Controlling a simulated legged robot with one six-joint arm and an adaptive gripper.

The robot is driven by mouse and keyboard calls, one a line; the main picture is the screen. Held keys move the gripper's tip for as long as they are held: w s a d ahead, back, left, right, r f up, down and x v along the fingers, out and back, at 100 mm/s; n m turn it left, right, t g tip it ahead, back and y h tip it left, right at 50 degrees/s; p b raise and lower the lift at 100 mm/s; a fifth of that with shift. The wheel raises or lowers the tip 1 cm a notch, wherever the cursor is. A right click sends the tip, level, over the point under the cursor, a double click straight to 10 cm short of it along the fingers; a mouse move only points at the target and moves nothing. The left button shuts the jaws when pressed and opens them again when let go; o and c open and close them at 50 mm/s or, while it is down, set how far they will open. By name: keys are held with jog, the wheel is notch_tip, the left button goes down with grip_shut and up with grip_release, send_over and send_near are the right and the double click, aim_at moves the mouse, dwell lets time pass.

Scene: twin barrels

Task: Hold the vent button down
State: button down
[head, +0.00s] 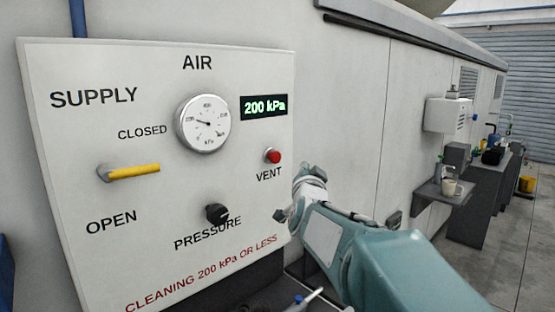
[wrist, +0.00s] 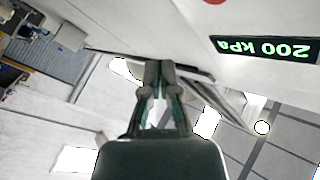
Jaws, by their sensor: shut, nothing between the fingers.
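The red vent button (head: 272,156) sits on the white air panel (head: 75,240), above the word VENT and below the green display (head: 264,107) reading 200 kPa. In the wrist view a red edge, likely the same button (wrist: 214,2), is cut off at the top, near the upside-down display (wrist: 262,48). My gripper (head: 281,215) is below and slightly right of the button in the head view, near the panel's right edge and apart from the button. In the wrist view my gripper (wrist: 159,64) shows its fingers together and empty.
The panel also bears a round gauge (head: 203,123), a yellow supply lever (head: 132,172) lying sideways and a black pressure knob (head: 217,213). A wall shelf with a mug (head: 451,187) and a dark bench stand at right. Open floor lies at far right.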

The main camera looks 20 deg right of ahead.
aim_at(280, 157)
jog(key=w+a, duration=0.2)
jog(key=w, duration=0.4)
jog(key=shift+w+a, duration=0.2)
jog(key=shift+a, duration=0.1)
dwell(1.2)
jog(key=shift+w+a+r, duration=0.1)
jog(key=shift+w, duration=0.25)
jog(key=shift+w+a, duration=0.15)
jog(key=shift+w, duration=0.3)
dwell(0.8)
jog(key=shift+s, duration=0.1)
jog(key=shift+s+d, duration=0.25)
jog(key=shift+s, duration=0.55)
